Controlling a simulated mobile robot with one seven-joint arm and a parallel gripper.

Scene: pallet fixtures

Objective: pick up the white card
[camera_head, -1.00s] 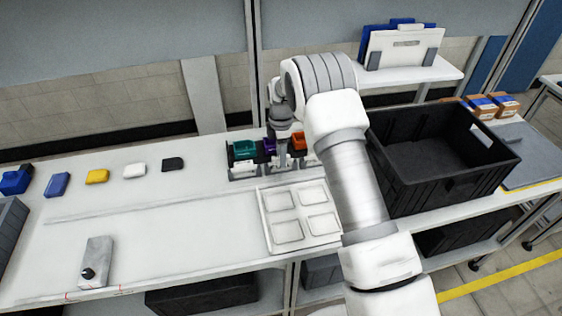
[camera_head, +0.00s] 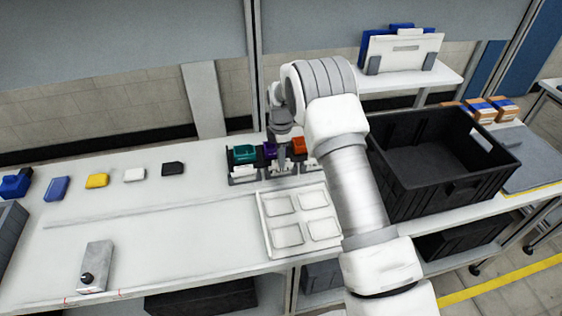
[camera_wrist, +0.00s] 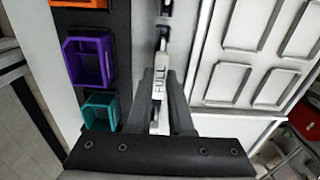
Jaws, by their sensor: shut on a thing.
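The white card (camera_wrist: 159,84), printed FULL, shows in the wrist view between the grey fingers of my gripper (camera_wrist: 161,78). My gripper is shut on it, at the row of small bins. In the head view, my gripper (camera_head: 282,158) points down at the front of the middle, purple bin. The card is too small there to tell apart from the white fronts. I cannot tell whether the card still touches its holder.
The teal bin (camera_head: 244,153), purple bin (camera_head: 270,150) and orange bin (camera_head: 299,145) stand in a row. A white tray (camera_head: 262,225) with shallow recesses lies in front. A black crate (camera_head: 455,187) stands at right. The bench left of the tray is mostly clear.

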